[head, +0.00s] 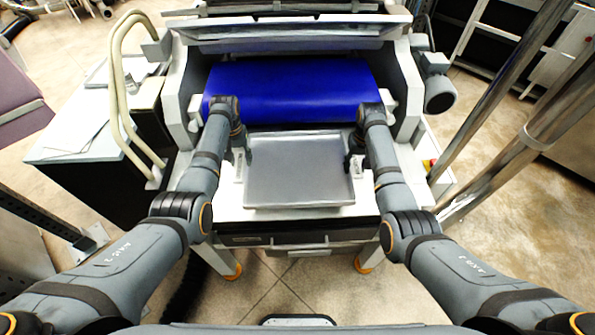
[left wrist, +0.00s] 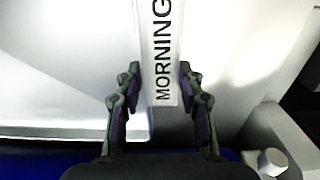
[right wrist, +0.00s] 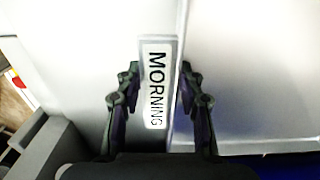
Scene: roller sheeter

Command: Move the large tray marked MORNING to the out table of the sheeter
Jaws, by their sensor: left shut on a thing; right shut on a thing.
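The large grey tray (head: 298,170) is level over the white table (head: 230,200) at the near side of the sheeter, in front of the blue roller. I cannot tell whether it rests on the table or hangs just above it. White tabs marked MORNING show at its sides in the left wrist view (left wrist: 163,50) and the right wrist view (right wrist: 156,85). My left gripper (head: 241,158) is shut on the tray's left side, around the tab. My right gripper (head: 353,158) is shut on its right side, around the other tab. The tray's inside looks empty.
The blue roller (head: 290,90) lies just behind the tray, between the sheeter's grey side walls. A side table (head: 75,135) stands at the left. Steel posts (head: 505,85) rise at the right. A narrow strip of white table shows around the tray.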

